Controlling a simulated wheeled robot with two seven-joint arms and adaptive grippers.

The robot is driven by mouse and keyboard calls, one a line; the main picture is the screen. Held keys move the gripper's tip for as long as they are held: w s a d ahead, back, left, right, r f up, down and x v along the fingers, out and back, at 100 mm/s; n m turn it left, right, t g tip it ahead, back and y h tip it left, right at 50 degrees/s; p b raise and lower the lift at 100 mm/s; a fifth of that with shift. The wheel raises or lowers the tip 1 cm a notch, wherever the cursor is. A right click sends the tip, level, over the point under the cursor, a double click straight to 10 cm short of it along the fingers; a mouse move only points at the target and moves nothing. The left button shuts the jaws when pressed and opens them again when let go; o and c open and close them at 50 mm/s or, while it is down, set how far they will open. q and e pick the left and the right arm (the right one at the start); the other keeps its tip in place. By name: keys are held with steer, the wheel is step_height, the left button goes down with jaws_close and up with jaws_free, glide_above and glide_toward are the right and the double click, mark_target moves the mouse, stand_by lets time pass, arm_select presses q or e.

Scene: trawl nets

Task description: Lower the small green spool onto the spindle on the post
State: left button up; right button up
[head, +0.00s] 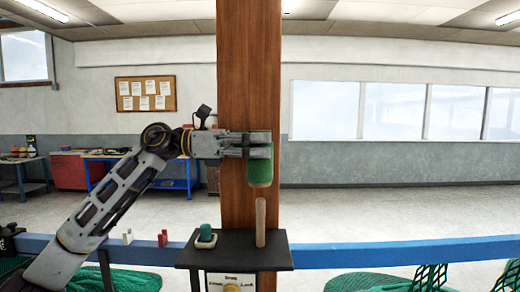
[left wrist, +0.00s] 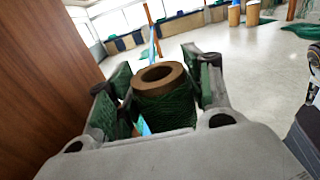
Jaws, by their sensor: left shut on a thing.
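The green spool (head: 260,170) is held upright by my left gripper (head: 258,145), whose fingers close around its upper part. In the left wrist view the spool (left wrist: 165,95) shows a brown ring-shaped top with a hole, between the fingers of my left gripper (left wrist: 160,90). The spindle (head: 260,222) is a light wooden peg standing on a dark shelf (head: 222,250) fixed to the post (head: 248,70). The spool is above the spindle, apart from it, with a gap between them. My right gripper is not in view.
A small green item (head: 206,233) sits in a pale holder on the shelf's left. A blue rail (head: 400,252) runs across at shelf height, with green nets (head: 385,282) below. Red and white pieces stand on the rail at left. The brown post is close behind the gripper.

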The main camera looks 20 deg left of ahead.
arm_select(q)
steer(key=shift+d, duration=0.15)
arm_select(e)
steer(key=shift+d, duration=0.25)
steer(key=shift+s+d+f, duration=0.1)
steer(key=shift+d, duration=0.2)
arm_select(q)
steer(key=shift+f+b, duration=1.1)
steer(key=shift+f, duration=0.3)
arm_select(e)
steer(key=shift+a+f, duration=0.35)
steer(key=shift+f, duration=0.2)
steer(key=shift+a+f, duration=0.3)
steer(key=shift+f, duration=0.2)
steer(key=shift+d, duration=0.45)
arm_select(q)
steer(key=shift+s, duration=0.1)
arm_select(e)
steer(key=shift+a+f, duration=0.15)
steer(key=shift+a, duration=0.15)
arm_select(q)
steer(key=shift+f+b, duration=0.4)
steer(key=shift+b, duration=0.05)
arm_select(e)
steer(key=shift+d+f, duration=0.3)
